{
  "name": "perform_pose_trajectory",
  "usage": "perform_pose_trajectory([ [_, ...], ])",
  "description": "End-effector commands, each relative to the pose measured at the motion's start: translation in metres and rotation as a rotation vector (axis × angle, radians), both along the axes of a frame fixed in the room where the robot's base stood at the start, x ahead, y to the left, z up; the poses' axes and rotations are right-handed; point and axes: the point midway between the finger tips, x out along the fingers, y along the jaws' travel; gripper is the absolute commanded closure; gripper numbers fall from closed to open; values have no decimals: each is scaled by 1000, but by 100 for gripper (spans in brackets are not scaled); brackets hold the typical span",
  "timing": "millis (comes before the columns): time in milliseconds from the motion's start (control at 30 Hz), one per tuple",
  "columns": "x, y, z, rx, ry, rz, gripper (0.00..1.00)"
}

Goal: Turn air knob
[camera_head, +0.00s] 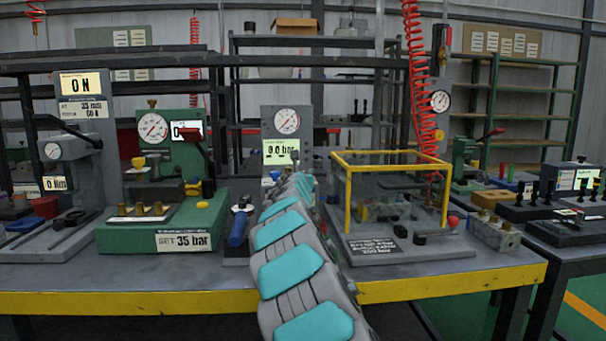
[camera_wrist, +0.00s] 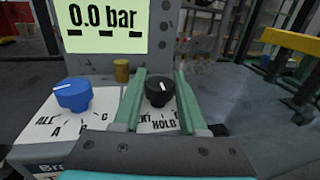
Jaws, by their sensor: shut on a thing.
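A black knob (camera_wrist: 159,91) with a white mark stands on a white label plate in the wrist view. The plate reads "HOLD" below it, with letters ending in "NT" to its left; the rest is hidden. My gripper (camera_wrist: 159,81) has its two green fingers on either side of this knob and is shut on it. A blue knob (camera_wrist: 73,95) with a white mark stands to the left, above the letters "ALL", "A", "B" and "C". The display (camera_wrist: 103,25) behind reads 0.0 bar.
In the head view a round gauge (camera_head: 287,121) stands above the display. A yellow-framed clear box (camera_head: 347,205) is to the right, a green press (camera_head: 180,230) marked "SET 35 bar" to the left. A brass post (camera_wrist: 122,70) stands behind the knobs.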

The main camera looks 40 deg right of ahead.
Motion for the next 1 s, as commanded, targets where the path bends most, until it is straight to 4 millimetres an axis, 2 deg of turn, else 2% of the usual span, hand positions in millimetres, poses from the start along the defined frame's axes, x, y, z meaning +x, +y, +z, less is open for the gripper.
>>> perform_pose_trajectory([
  [33,0,0,0,0,0,0,74],
  [267,0,0,0,0,0,0,99],
  [567,0,-1,-3,1,-2,15,100],
  [700,-1,-3,-7,2,-3,76,100],
  [1000,0,-2,-4,2,-1,235,100],
])
